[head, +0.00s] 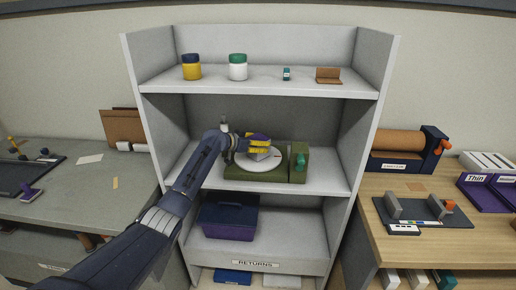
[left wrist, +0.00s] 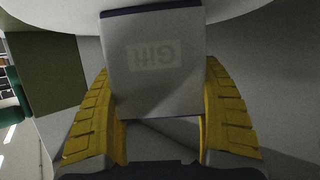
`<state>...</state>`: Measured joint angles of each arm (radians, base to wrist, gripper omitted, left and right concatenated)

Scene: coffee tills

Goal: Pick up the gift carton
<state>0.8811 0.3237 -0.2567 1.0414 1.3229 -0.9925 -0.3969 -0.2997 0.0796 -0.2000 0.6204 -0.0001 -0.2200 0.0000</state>
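The gift carton (left wrist: 154,85) is a pale box with a dark purple edge and an upside-down "Gift" label in the left wrist view. In the head view the carton (head: 262,156) is small and partly covered by my fingers, over the round white plate (head: 252,165) of a green device on the middle shelf. My left gripper (head: 258,144) has its yellow fingers on both sides of the carton, with no clear gap in the left wrist view (left wrist: 157,95); it looks shut on it. I cannot tell whether the carton is lifted. My right gripper is not in view.
The green base (head: 298,165) with a teal knob stands right of the plate. The shelf's side walls (head: 347,140) and upper board (head: 260,88) enclose the arm. Jars (head: 237,68) stand above; a purple box (head: 229,220) sits below. The middle shelf's right end is clear.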

